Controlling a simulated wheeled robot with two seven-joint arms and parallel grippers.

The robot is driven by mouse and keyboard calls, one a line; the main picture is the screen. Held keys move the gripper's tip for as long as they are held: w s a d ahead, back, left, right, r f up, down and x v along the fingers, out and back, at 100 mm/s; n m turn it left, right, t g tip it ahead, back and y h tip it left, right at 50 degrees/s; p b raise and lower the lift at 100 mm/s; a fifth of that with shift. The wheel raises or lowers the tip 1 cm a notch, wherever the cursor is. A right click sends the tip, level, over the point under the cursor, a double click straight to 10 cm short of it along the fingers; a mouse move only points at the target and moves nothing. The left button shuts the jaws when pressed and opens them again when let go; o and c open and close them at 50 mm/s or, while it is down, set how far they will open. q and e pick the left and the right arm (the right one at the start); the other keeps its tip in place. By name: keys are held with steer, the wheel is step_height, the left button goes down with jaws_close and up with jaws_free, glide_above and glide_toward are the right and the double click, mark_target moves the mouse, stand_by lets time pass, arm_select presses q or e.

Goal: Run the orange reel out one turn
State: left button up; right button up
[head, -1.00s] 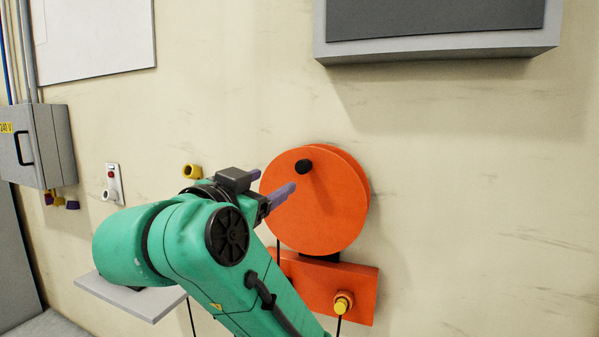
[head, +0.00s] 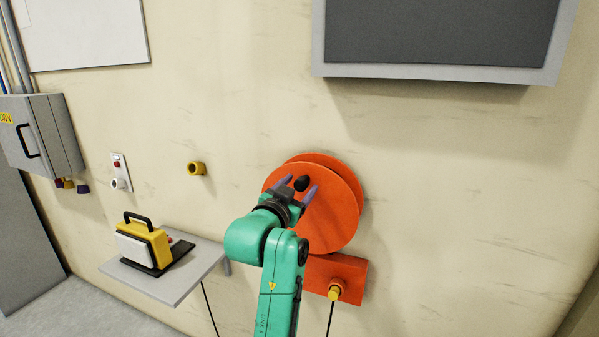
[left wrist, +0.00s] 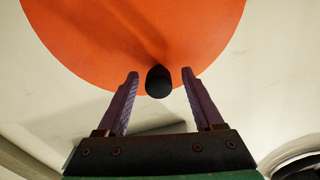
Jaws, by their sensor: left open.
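The orange reel (head: 335,215) is mounted on the wall above an orange bracket (head: 345,268). Its black crank knob (head: 301,183) stands out near the upper left of the disc. My left gripper (head: 298,187) is open, with its purple fingers on either side of the knob. In the left wrist view the knob (left wrist: 159,81) lies between the tips of the left gripper (left wrist: 159,85), with a gap on each side. The orange disc (left wrist: 135,35) is behind it. My right gripper is not in view.
A yellow plug (head: 335,290) is on the bracket, with a black cable below. A grey shelf (head: 205,275) with a yellow device (head: 145,238) is to the left. A yellow wall socket (head: 196,169) is left of the reel. A grey panel (head: 440,35) is above.

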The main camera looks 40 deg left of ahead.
arm_select(q)
steer(key=shift+w+f, duration=0.15)
steer(key=shift+w, duration=0.3)
steer(key=shift+s, duration=0.15)
jaws_close()
steer(key=shift+a, duration=0.1)
stand_by(0.8)
